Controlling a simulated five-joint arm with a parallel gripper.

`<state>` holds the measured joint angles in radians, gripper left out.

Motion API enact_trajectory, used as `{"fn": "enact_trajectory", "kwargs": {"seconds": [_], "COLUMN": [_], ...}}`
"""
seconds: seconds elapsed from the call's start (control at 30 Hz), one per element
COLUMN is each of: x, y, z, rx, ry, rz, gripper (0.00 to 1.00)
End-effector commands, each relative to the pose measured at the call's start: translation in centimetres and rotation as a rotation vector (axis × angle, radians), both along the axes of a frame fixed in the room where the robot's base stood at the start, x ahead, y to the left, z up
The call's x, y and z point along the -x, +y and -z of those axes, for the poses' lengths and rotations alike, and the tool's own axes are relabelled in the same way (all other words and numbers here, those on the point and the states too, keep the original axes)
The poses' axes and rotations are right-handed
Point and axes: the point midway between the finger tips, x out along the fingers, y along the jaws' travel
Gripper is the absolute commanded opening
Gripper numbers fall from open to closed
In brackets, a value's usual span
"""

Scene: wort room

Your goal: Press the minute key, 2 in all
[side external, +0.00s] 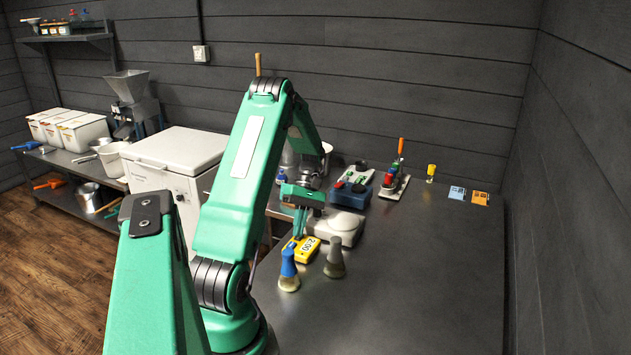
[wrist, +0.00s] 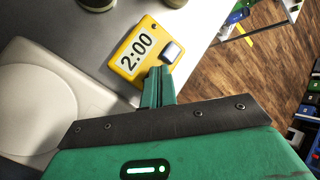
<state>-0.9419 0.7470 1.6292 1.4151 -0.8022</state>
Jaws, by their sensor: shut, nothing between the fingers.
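A yellow timer (side external: 311,246) lies on the grey bench near its left edge, and its display reads 2:00. In the wrist view the timer (wrist: 127,65) shows its display, one large pale key (wrist: 172,52) and a small dark round spot near a corner. My gripper (side external: 298,236) points down at the timer. In the wrist view my gripper (wrist: 160,70) is shut and empty, its tips at the timer's edge beside the pale key. I cannot tell whether the tips touch it. No label on the key is readable.
A blue-topped flask (side external: 289,272) and a grey-topped flask (side external: 334,260) stand just in front of the timer. A white round-plated device (side external: 340,227) sits behind it. Racks and tools (side external: 394,183) stand farther back.

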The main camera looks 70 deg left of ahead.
Motion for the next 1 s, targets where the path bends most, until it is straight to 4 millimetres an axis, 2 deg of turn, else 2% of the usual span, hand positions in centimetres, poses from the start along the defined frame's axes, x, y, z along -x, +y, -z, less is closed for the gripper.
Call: {"fn": "enact_trajectory", "kwargs": {"seconds": [0.6,1.0], "x": [0.0,0.0], "y": [0.0,0.0], "z": [-1.6,-1.8], "rx": [0.0,0.0], "ry": [0.0,0.0], "rz": [0.0,0.0], "gripper": [0.0,0.0]}}
